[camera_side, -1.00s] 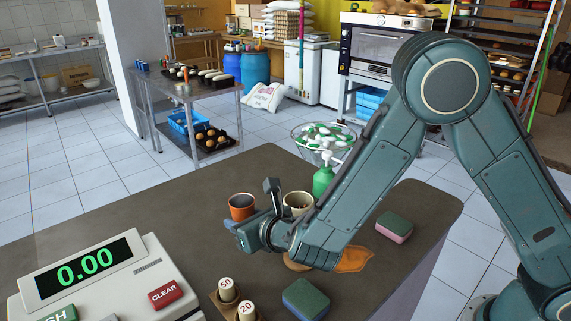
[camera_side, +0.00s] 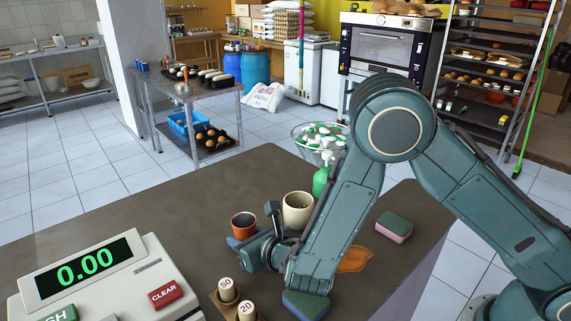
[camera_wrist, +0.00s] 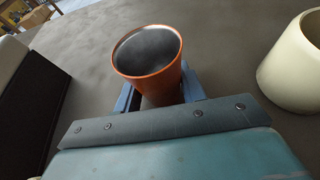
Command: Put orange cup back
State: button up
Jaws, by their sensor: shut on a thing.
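The orange cup (camera_side: 243,222) is on the left of my arm in the side view, mouth up, with a dark grey inside. My gripper (camera_side: 246,240) is shut on it, with blue fingers on either side of its body. In the wrist view the orange cup (camera_wrist: 150,62) stands between the fingers of my gripper (camera_wrist: 158,97) and looks empty. I cannot tell whether its base touches the counter (camera_side: 150,215).
A cream cup (camera_side: 297,212) stands close to the right of the orange cup, with a green bottle (camera_side: 321,181) behind. A scale (camera_side: 120,285), weights (camera_side: 227,291), an orange-brown flat piece (camera_side: 355,259) and sponges (camera_side: 394,228) are around. The counter's back left is clear.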

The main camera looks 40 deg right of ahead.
jog(key=shift+o, duration=0.2)
jog(key=shift+f, duration=0.2)
jog(key=o, duration=1)
jog(key=shift+r, duration=0.1)
jog(key=shift+r, duration=0.15)
jog(key=v, duration=1.2)
